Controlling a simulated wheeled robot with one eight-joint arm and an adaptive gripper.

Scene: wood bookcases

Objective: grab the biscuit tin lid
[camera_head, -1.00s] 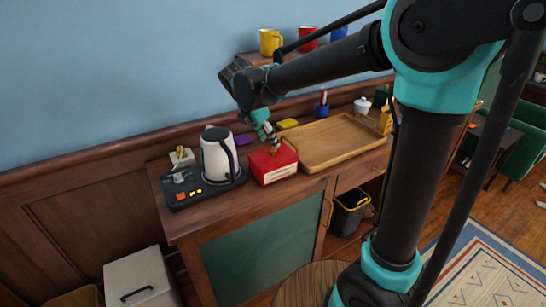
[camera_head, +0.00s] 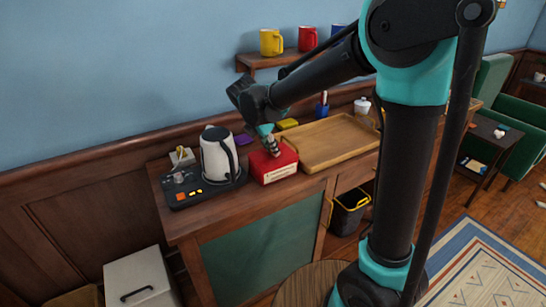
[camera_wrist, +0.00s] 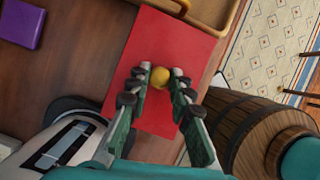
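The biscuit tin appears as a red box (camera_head: 277,174) with a cream label, standing on the wooden sideboard just right of the kettle. Its red lid (camera_wrist: 176,45) fills the middle of the wrist view and carries a round yellow knob (camera_wrist: 160,77). My gripper (camera_wrist: 161,72) is over the lid, with one fingertip on each side of the knob. The fingertips are very close to it; I cannot tell whether both touch. In the head view my gripper (camera_head: 272,149) points down at the tin's top and hides the knob.
A cream kettle (camera_head: 216,153) on a dark base stands left of the tin. A wooden tray (camera_head: 335,142) lies close on its right. A purple block (camera_wrist: 24,22) and a yellow item (camera_head: 287,124) lie behind. Mugs stand on a wall shelf (camera_head: 262,63) above.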

